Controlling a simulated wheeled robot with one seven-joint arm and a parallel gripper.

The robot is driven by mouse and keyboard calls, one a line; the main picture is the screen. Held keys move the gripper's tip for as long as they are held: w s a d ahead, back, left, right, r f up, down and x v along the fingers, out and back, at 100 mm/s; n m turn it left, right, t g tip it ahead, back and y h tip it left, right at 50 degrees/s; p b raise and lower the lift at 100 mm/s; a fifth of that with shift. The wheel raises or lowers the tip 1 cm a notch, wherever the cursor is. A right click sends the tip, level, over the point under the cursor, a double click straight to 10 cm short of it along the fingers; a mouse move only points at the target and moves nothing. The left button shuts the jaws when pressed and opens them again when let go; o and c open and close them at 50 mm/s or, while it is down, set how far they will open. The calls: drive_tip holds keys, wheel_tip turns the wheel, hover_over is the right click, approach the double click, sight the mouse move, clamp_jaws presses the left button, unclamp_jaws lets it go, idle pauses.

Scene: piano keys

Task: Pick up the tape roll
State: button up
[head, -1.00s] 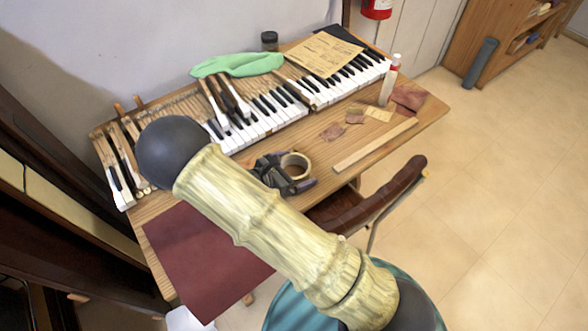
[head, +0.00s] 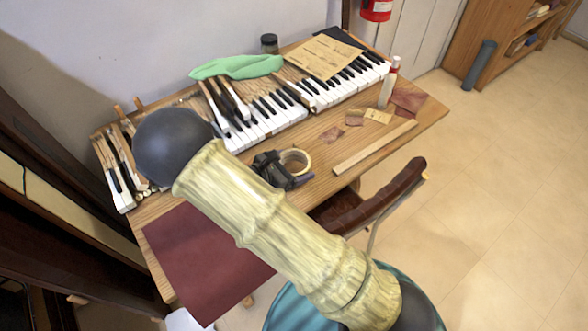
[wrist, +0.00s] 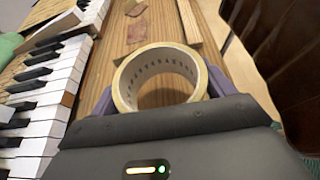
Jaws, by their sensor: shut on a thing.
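The tape roll (wrist: 126,82) is a pale yellow ring with dark print on its inner face. In the wrist view it sits between the two purple-grey fingers of my gripper (wrist: 158,88), which are shut on it. In the head view the tape roll (head: 305,158) shows at the far side of my gripper (head: 288,172), near the front edge of the wooden table (head: 392,148). My arm hides part of the table. I cannot tell whether the roll touches the tabletop.
Piano keys (head: 268,117) run along the back. A green cloth (head: 238,67), a paper sheet (head: 322,55) and a white bottle (head: 389,84) lie beyond. A wooden strip (head: 375,147) is right of the gripper. A chair (head: 385,196) stands at the front edge.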

wheel_tip(320, 180, up, 7)
drive_tip(key=shift+r, duration=0.15)
drive_tip(key=shift+r, duration=0.1)
idle(0.5)
